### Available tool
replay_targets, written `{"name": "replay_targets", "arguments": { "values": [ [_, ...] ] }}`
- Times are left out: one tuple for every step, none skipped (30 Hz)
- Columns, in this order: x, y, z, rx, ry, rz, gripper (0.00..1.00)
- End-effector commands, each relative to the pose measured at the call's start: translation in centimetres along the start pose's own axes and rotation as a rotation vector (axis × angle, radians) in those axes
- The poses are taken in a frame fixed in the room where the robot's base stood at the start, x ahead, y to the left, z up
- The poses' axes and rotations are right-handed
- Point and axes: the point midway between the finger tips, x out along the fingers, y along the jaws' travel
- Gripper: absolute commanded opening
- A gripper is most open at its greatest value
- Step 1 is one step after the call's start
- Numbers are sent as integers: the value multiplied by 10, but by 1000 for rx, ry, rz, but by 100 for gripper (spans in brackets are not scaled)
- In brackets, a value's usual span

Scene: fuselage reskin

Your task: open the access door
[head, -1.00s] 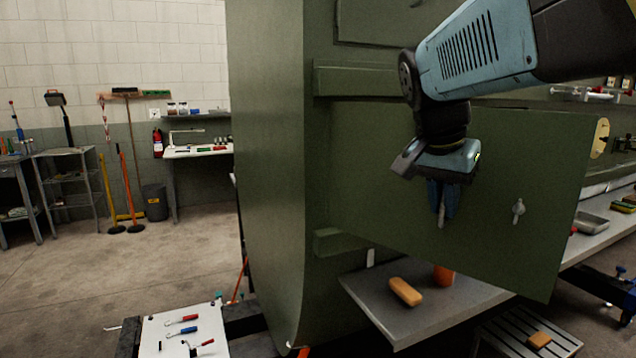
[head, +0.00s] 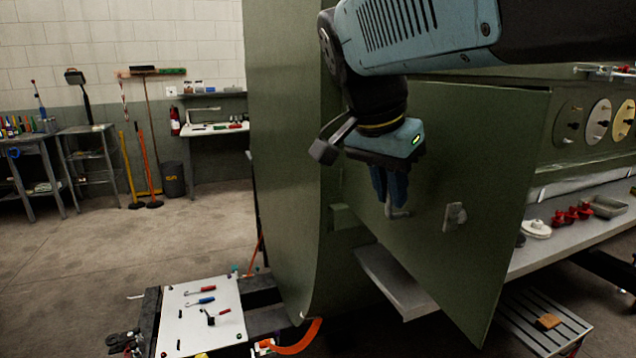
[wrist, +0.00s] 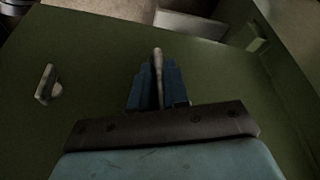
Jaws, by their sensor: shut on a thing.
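The access door (head: 470,150) is a dark green panel standing open at an angle from the green fuselage (head: 285,160), its right edge swung out towards me. It carries two small grey latch handles. My gripper (head: 392,203) is shut on the left handle (head: 401,213). In the wrist view, the gripper's blue fingers (wrist: 157,88) close around this pale handle (wrist: 158,62). The other latch handle (head: 455,215) is free, to the right; it also shows at left in the wrist view (wrist: 47,86). The opening behind the door is mostly hidden.
A grey shelf (head: 397,285) juts out under the door. A bench (head: 570,238) with red parts and a tray runs behind it at right. A slatted step (head: 540,325) stands low at right. A white tool board (head: 200,315) lies at lower left. Floor at left is clear.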

Motion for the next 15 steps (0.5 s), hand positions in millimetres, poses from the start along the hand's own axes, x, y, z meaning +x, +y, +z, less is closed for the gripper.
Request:
{"name": "replay_targets", "arguments": {
  "values": [
    [-2,-2,0,-2,5,-6,0],
    [-2,-2,0,-3,5,-7,0],
    [-2,-2,0,-3,6,-7,0],
    [-3,-2,0,-4,6,-8,0],
    [-3,-2,0,-4,6,-8,0],
    [-3,-2,0,-4,6,-8,0],
    [-3,-3,0,-5,6,-8,0],
    [-3,-3,0,-5,6,-9,0],
    [-3,-3,0,-5,7,-9,0],
    [-3,-3,0,-5,6,-9,18],
    [-3,-3,1,-5,6,-9,21],
    [-3,-3,1,-5,6,-8,24],
    [-3,-2,1,-5,5,-8,27],
    [-3,-2,1,-6,5,-7,30],
    [-2,-2,1,-6,5,-7,34]
  ]
}}
